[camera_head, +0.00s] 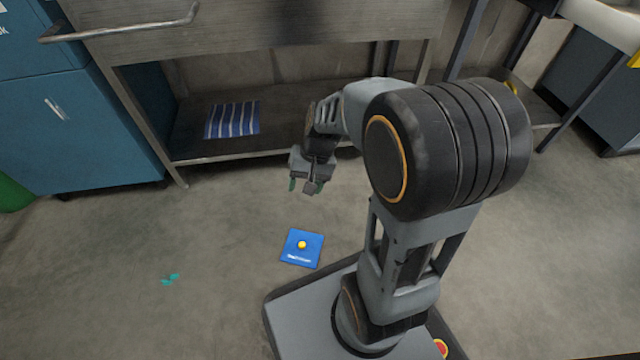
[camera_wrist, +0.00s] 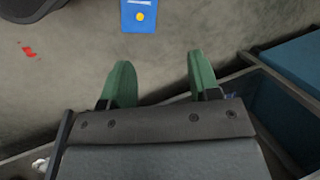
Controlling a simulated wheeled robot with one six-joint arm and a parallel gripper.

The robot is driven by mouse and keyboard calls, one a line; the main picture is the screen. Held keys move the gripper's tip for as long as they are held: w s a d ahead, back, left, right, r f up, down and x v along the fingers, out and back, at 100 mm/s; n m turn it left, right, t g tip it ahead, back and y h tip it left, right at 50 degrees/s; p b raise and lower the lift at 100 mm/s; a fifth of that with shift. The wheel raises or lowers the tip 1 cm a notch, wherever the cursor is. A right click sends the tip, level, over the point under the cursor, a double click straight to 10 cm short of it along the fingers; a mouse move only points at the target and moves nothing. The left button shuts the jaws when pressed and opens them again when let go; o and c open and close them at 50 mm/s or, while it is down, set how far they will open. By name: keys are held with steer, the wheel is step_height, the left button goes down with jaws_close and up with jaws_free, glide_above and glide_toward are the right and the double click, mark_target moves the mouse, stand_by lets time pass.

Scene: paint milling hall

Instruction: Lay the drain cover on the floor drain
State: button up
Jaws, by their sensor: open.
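A flat blue square with a yellow knob in its middle and pale lettering along one edge, which looks like the drain cover (camera_head: 313,240), lies on the concrete floor in front of my base. It also shows at the top of the wrist view (camera_wrist: 131,22). My gripper (camera_head: 305,188) is open and empty, held above the floor on the shelf side of the cover. Its two green fingers (camera_wrist: 162,78) stand wide apart with only bare floor between them. I see no floor drain in either view; whether it lies under the cover I cannot tell.
A steel bench with a low shelf (camera_head: 190,148) holding a striped blue cloth (camera_head: 232,120) stands behind. Blue cabinets (camera_head: 80,140) are at left. Teal scraps (camera_head: 170,279) lie on open floor; a small red scrap (camera_wrist: 29,52) shows in the wrist view.

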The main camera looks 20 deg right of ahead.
steer(key=s+d+r+n+t+h, duration=0.1)
steer(key=s+r+n+t+h, duration=0.2)
steer(key=s+r, duration=0.3)
steer(key=shift+s+n+h, duration=0.2)
steer(key=shift+n+h, duration=0.1)
steer(key=shift+n, duration=0.1)
steer(key=shift+r, duration=0.15)
